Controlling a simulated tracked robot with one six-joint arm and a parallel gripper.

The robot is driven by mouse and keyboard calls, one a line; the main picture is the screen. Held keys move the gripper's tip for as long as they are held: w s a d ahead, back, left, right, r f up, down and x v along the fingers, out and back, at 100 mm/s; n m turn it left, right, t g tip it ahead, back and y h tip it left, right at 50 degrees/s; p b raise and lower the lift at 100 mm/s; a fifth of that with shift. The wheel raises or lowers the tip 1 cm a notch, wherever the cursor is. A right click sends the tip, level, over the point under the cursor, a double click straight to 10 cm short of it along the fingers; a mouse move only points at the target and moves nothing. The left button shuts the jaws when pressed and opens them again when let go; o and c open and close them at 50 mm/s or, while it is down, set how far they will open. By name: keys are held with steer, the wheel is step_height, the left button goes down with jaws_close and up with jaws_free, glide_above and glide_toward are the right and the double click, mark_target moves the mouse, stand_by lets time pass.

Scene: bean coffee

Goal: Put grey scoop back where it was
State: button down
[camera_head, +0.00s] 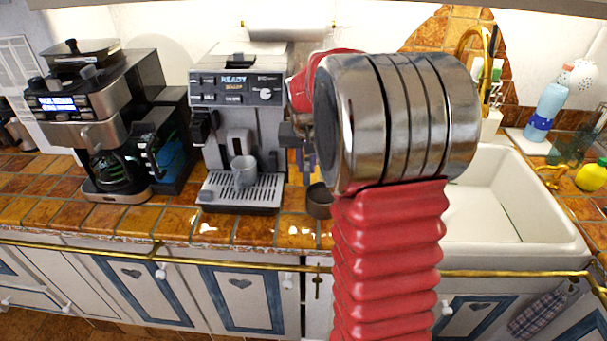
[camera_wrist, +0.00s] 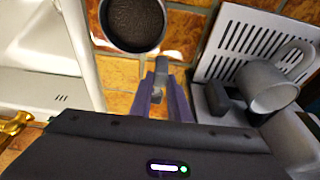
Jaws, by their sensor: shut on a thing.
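A small grey piece (camera_wrist: 161,68), which I take for the grey scoop, sits between the purple fingertips of my gripper (camera_wrist: 163,88). My gripper is shut on it. Its narrow part shows; I cannot make out its bowl. Just beyond it in the wrist view is a round grey container (camera_wrist: 135,24) with dark brown grounds inside. I cannot tell whether the grey piece touches it. In the head view this container (camera_head: 319,201) stands on the tiled counter, right of the coffee machine. My gripper (camera_head: 311,168) is largely hidden there by my arm.
A second coffee maker (camera_head: 85,130) stands left. The white sink (camera_head: 500,205) is right. Some bare counter (camera_head: 292,228) lies in front.

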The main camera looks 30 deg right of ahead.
steer(key=shift+f, duration=1.55)
steer(key=c, duration=1.7)
jaws_free()
steer(key=shift+o, duration=0.2)
steer(key=v, duration=1.2)
steer(key=shift+a, duration=0.1)
